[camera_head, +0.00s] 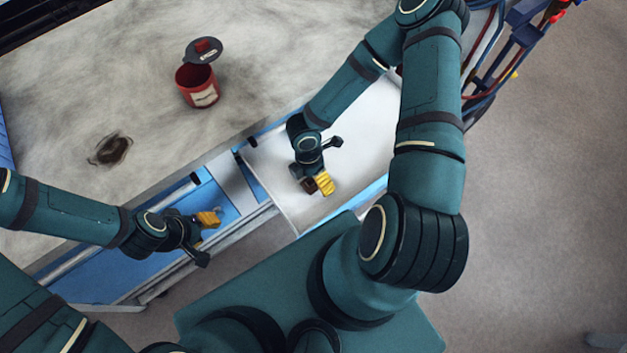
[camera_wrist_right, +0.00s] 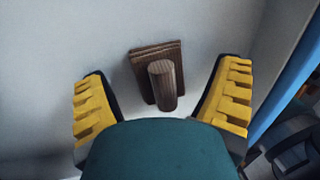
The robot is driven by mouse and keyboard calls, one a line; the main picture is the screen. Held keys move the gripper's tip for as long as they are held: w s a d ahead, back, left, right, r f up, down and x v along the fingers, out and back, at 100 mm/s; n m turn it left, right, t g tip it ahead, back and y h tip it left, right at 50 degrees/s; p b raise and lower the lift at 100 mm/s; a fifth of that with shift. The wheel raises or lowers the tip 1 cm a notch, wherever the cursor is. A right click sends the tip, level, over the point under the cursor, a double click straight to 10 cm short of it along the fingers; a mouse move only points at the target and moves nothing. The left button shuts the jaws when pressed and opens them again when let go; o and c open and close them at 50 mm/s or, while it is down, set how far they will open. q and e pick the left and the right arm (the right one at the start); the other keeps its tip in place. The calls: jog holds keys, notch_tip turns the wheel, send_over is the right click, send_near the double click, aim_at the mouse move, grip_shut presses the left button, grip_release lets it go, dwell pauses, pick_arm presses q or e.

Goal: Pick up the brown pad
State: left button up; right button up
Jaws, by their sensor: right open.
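The brown pad (camera_wrist_right: 139,64) has a wood-like grain, with a round upright handle (camera_wrist_right: 166,90) on its face. It lies on the white drawer floor (camera_head: 350,150). In the head view only a small dark part of the pad (camera_head: 309,185) shows beside my right gripper (camera_head: 329,164). In the right wrist view, the yellow-padded fingers of my right gripper (camera_wrist_right: 162,100) are spread wide on either side of the handle, with gaps on both sides. My left gripper (camera_head: 206,238) has its fingers apart and is empty, over the blue drawer at the left.
A red pot (camera_head: 198,88) with its lid tilted up stands on the grey worktop (camera_head: 100,60), near a dark stain (camera_head: 110,150). The blue drawer (camera_head: 150,258) is open at the left. Cables and hoses (camera_head: 487,60) hang at the upper right.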

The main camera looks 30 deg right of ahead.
jog(key=c, duration=1.3)
jog(key=shift+c, duration=0.2)
jog(key=shift+r, duration=0.1)
jog(key=shift+r, duration=0.35)
grip_shut()
notch_tip(320, 180, up, 9)
jog(key=shift+r+p, duration=0.1)
jog(key=shift+p, duration=1.1)
